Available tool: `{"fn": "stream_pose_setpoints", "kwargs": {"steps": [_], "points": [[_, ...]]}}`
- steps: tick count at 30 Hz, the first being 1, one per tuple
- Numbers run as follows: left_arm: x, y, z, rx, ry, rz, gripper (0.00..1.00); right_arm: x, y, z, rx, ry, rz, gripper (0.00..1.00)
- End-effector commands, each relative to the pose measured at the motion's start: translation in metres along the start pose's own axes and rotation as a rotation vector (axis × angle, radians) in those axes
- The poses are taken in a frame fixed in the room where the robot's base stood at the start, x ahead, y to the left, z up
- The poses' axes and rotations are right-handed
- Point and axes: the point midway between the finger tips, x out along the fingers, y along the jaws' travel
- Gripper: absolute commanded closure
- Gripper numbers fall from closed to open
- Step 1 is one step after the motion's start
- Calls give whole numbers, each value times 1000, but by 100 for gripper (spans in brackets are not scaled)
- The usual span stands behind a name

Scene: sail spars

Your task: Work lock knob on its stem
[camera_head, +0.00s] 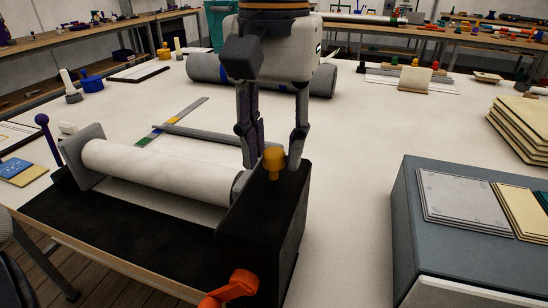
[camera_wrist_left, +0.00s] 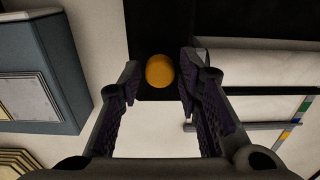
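The lock knob (camera_head: 274,161) is a small yellow-orange cap on top of the black end block (camera_head: 277,215) of a roller fixture. In the left wrist view the knob (camera_wrist_left: 160,71) is between the tips of my left gripper (camera_wrist_left: 158,85), with a gap on both sides. My left gripper (camera_head: 272,155) points down from above, its fingers spread around the knob and apart from it. The stem under the knob is mostly hidden. My right gripper is not in view.
A white roller (camera_head: 155,172) lies left of the block, and an orange crank handle (camera_head: 232,288) sticks out at the front. A grey-blue case (camera_head: 440,245) with plates stands at the right. A purple-knobbed lever (camera_head: 45,135) rises at the left. White table shows between block and case.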

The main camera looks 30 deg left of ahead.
Motion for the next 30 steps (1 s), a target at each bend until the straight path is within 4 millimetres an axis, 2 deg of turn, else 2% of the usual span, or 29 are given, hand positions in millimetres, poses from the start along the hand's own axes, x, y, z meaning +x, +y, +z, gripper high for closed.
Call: {"fn": "stream_pose_setpoints", "kwargs": {"steps": [1, 3, 28, 29, 30], "points": [[0, 0, 0, 0, 0, 0, 86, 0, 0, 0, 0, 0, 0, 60], [0, 0, 0, 0, 0, 0, 100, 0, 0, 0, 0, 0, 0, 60], [12, 0, 0, -1, 1, -2, 100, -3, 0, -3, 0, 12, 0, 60], [12, 0, 0, 0, 1, -2, 74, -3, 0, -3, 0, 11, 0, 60], [12, 0, 0, 0, 0, -2, 65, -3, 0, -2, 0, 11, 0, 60]]}}
